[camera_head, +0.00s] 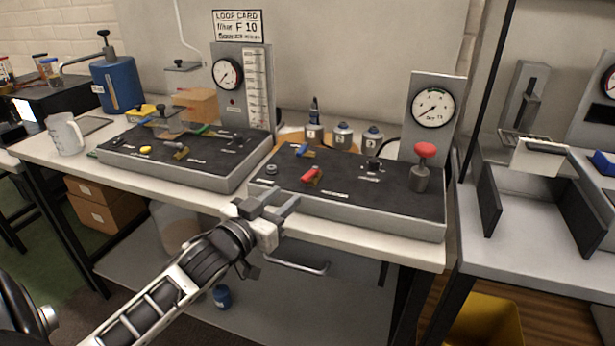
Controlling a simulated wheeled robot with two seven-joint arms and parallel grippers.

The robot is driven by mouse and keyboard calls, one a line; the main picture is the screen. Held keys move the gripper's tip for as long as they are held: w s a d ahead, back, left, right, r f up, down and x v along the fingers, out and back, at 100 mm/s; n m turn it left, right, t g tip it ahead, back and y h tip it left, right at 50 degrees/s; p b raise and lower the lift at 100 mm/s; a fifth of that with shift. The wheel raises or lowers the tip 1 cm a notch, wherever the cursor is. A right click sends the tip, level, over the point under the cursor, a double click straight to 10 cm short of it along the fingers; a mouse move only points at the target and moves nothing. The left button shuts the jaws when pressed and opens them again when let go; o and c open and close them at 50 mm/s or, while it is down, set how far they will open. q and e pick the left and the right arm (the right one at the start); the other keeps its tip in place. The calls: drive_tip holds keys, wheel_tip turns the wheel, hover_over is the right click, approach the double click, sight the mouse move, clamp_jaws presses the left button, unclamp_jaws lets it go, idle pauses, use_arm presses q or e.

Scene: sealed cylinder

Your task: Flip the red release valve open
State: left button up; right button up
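A red mushroom knob (425,150) on a grey post stands at the right end of the same panel. I cannot read the label below the red handle. My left gripper (285,194) is at the panel's front left edge, left of and nearer than the red handle. Its two fingers are apart with nothing between them, and it appears not to touch the handle. My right gripper is out of view.
A blue lever (302,150) and a black knob (374,163) are close to the red handle. A pressure gauge (432,108) stands behind. Another valve panel (185,170) is to the left. A drawer handle (297,267) sticks out below the worktop.

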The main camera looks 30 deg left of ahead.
sight(303, 182)
use_arm(q)
drive_tip(key=w, duration=0.9)
drive_tip(key=shift+w+d, duration=0.1)
drive_tip(key=shift+w, duration=0.2)
clamp_jaws()
